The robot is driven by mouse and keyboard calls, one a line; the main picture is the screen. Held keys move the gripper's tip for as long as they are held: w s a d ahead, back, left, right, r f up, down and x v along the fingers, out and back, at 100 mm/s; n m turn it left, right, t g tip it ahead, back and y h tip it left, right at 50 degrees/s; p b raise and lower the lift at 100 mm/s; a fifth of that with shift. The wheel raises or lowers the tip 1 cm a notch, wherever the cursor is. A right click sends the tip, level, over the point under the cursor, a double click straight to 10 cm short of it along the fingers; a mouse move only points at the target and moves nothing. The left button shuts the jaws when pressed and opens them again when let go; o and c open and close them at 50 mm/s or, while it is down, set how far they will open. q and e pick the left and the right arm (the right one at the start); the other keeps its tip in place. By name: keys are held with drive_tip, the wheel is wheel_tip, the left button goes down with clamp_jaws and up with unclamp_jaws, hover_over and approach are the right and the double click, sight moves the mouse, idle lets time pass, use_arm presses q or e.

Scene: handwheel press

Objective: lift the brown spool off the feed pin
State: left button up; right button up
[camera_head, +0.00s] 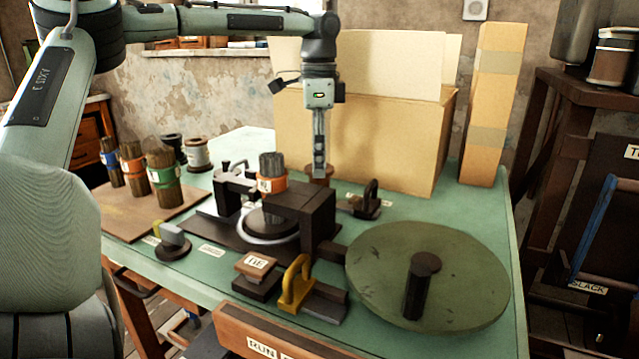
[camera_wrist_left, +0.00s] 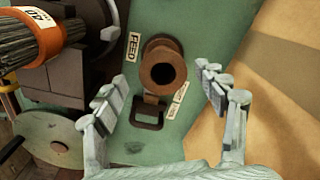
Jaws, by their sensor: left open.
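The brown spool (camera_head: 321,172) stands upright on the green table behind the dark press block, partly hidden by my left gripper and the block. The left wrist view shows the spool (camera_wrist_left: 162,64) from above, with a dark round hole in its top, beside a FEED label (camera_wrist_left: 134,47). I cannot make out the feed pin inside. My left gripper (camera_head: 319,165) points down over the spool. In the left wrist view its open fingers (camera_wrist_left: 160,77) are spread on either side of the spool, with gaps to both sides. My right gripper is not in view.
A cardboard box (camera_head: 370,140) stands close behind the spool. The press block (camera_head: 300,205) and an orange-banded bundle (camera_head: 271,172) are close in front and to the left. A green handwheel (camera_head: 455,265) lies at the right front. Several banded bundles stand at the left.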

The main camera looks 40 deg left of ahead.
sight(319, 184)
use_arm(q)
wheel_tip(319, 184, down, 5)
drive_tip(key=shift+w+a+r, duration=0.1)
drive_tip(key=shift+a, duration=0.05)
drive_tip(key=c, duration=1.3)
